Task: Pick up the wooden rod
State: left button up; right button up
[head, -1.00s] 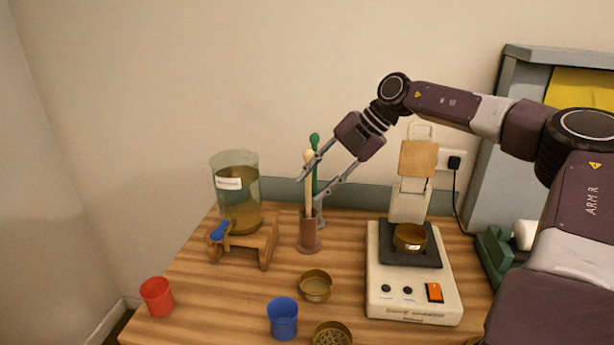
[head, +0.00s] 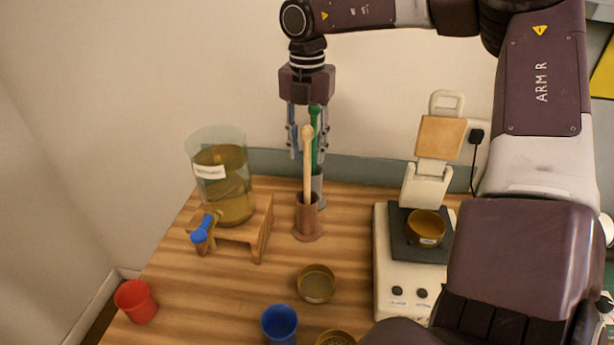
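The wooden rod (head: 307,175), pale with a rounded knob on top, stands upright in a brown cylindrical holder (head: 306,221). A green rod (head: 315,133) stands just behind it in a grey holder (head: 317,189). My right gripper (head: 308,156) points straight down over the rods. Its fingers are spread, one to the left and one to the right of both rod tops as seen here. The wooden rod shows in front of the gripper; I cannot tell whether the fingers surround either rod in depth. Nothing is visibly held. My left gripper is out of view.
A glass dispenser (head: 236,208) on a wooden stand (head: 258,231) is left of the rods. A scale (head: 400,270) with a brass bowl (head: 426,228) is right. A sieve dish (head: 317,284), blue cup (head: 279,325) and red cup (head: 135,301) stand in front.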

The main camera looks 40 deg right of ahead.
aim_at(307, 167)
notch_tip(307, 167, down, 5)
jog(key=shift+r+p, duration=0.2)
jog(key=shift+p, duration=0.4)
jog(key=shift+f, duration=0.35)
jog(key=shift+a+r, duration=0.1)
jog(key=shift+c, duration=0.4)
grip_shut()
